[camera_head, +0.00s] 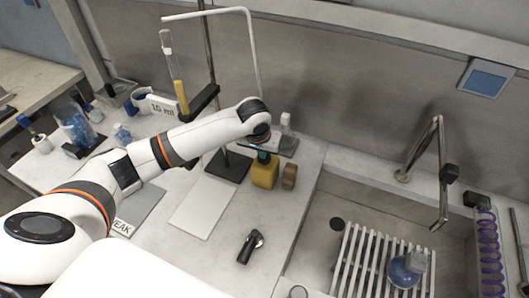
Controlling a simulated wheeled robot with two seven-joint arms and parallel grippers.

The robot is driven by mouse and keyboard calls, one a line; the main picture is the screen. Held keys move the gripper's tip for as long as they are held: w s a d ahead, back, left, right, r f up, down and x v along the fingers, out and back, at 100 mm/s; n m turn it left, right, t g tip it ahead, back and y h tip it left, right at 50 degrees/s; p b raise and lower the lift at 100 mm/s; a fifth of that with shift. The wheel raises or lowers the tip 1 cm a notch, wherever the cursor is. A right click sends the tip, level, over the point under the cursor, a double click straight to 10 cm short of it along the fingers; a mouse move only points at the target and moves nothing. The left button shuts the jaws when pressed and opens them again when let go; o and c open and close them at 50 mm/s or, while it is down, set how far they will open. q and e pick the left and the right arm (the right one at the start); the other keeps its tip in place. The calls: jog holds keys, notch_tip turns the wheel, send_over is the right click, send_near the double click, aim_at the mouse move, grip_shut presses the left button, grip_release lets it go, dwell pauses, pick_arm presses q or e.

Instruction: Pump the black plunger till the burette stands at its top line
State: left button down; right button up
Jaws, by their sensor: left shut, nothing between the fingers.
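My left arm comes in from the left, and its gripper (262,148) points down just above a squat yellow bottle (264,174). The fingers are small and partly hidden by the wrist; they are shut and empty. A dark teal piece shows at the bottle's top. I cannot make out the black plunger apart from the gripper, nor whether they touch. A slim upright glass tube, likely the burette (173,68), stands behind the arm, with yellow in its lower part. Its top line is too small to read. My right gripper is out of view.
A "10 ml" card (162,106) stands near the tube. A brown round block (289,177) is beside the bottle. A black tool (250,246) lies in front. The sink with a white rack (348,262) is at right. A pale board (203,207) lies bare.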

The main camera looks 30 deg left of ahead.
pick_arm(q)
notch_tip(320, 180, up, 2)
jog(key=p, duration=0.2)
jog(key=shift+p, duration=0.35)
jog(key=shift+r, duration=0.9)
